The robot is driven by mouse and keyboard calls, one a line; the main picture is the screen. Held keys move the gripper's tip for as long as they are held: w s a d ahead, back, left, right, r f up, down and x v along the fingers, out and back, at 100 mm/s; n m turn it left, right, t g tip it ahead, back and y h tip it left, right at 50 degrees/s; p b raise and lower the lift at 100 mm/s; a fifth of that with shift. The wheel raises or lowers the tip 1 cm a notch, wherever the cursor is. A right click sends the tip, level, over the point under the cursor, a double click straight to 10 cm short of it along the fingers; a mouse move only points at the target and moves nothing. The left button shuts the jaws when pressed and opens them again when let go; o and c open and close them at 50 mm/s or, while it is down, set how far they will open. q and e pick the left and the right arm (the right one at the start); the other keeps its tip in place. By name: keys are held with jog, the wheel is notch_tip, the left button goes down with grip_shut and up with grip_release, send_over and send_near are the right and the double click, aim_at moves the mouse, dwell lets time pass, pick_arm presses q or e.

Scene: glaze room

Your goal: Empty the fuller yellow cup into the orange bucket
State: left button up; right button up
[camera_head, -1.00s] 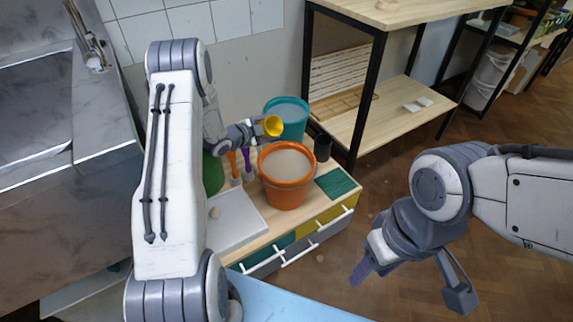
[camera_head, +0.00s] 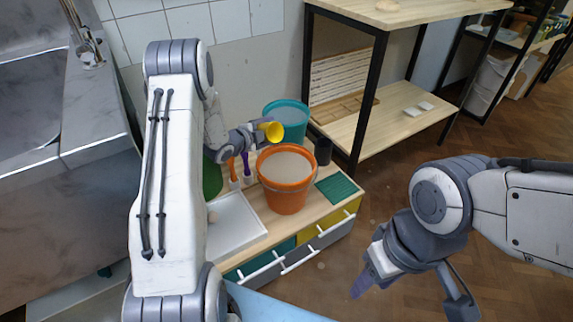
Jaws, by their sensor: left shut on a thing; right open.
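My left gripper (camera_head: 258,135) is shut on a yellow cup (camera_head: 274,132). The cup is tilted on its side, its mouth facing right and toward the camera, above the far rim of the orange bucket. I cannot see anything flowing from it. The orange bucket (camera_head: 286,196) stands upright on the wooden cabinet top and holds a pale greyish-beige content almost to its rim. My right gripper (camera_head: 408,290) is open and empty over the floor at the lower right. No second yellow cup shows.
A teal bucket (camera_head: 287,122) stands behind the orange one. A dark cup (camera_head: 323,151) and a green ridged mat (camera_head: 338,187) lie to its right. A white tray (camera_head: 232,226) is at the left. A black-framed shelf (camera_head: 385,118) stands at the right.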

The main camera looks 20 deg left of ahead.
pick_arm(q)
jog(key=shift+r+m+b, duration=0.3)
jog(key=shift+r, duration=0.25)
jog(key=shift+m+b, duration=0.3)
jog(key=shift+s+d+f+m+t+y+b, duration=0.15)
jog(key=shift+d+m+t+y+b, duration=0.15)
jog(key=shift+b, duration=0.3)
jog(key=shift+s+d+f+m+t+y+b, duration=0.1)
jog(key=shift+s+d+m+t+y+b, duration=0.1)
jog(key=shift+d+b, duration=0.3)
jog(key=shift+a+r+m+b, duration=0.2)
jog(key=shift+a+m+b, duration=0.1)
jog(key=shift+b, duration=0.35)
jog(key=shift+d+r+m+y+b, duration=0.1)
jog(key=shift+r+m+y+b, duration=0.25)
jog(key=shift+b, duration=0.5)
